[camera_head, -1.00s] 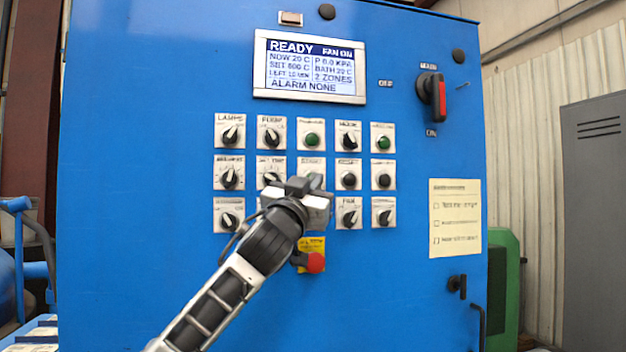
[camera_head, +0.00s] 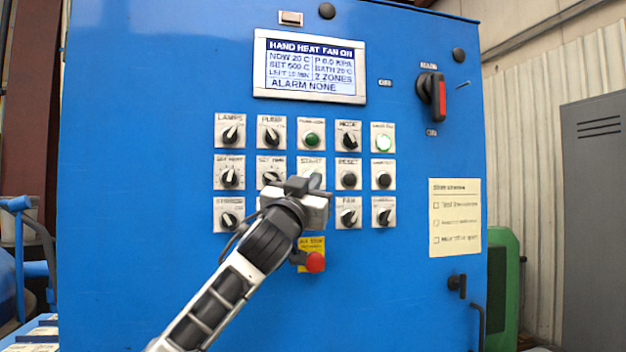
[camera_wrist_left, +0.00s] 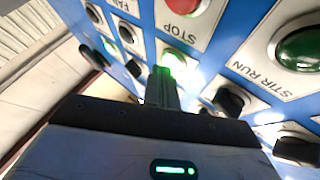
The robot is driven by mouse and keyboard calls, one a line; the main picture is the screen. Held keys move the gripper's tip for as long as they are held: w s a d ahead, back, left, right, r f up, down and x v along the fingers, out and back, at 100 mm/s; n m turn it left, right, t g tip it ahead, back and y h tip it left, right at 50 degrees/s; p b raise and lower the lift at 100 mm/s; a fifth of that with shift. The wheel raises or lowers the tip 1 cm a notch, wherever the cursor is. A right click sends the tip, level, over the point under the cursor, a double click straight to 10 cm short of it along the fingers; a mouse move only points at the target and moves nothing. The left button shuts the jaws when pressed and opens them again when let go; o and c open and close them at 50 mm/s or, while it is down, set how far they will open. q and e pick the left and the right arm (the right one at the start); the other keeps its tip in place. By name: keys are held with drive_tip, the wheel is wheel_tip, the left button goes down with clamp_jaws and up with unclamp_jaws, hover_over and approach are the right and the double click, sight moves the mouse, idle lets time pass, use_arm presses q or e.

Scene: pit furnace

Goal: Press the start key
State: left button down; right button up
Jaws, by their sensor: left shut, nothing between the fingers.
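The start key's white plate (camera_head: 311,163) is in the middle column of the blue panel, second row. In the head view my left gripper (camera_head: 315,183) hides the key itself. The gripper is shut and empty, with its tips at the key. In the left wrist view the shut fingers (camera_wrist_left: 163,88) reach a white plate (camera_wrist_left: 178,52) with a bright green glow at the tips. I cannot tell whether the key is pushed in. The display (camera_head: 310,67) reads HAND HEAT FAN ON and ALARM NONE. My right gripper is out of view.
The red emergency stop (camera_head: 315,262) sits just below my gripper. A red stop button (camera_wrist_left: 185,5) is close in the left wrist view. Knobs surround the key.

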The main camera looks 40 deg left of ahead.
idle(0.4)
use_arm(q)
drive_tip(key=shift+s+d+f, duration=0.1)
drive_tip(key=shift+s+d, duration=0.4)
drive_tip(key=shift+d, duration=0.05)
drive_tip(key=shift+s+d+b, duration=0.5)
drive_tip(key=shift+s+d, duration=1.1)
drive_tip(key=shift+d, duration=0.3)
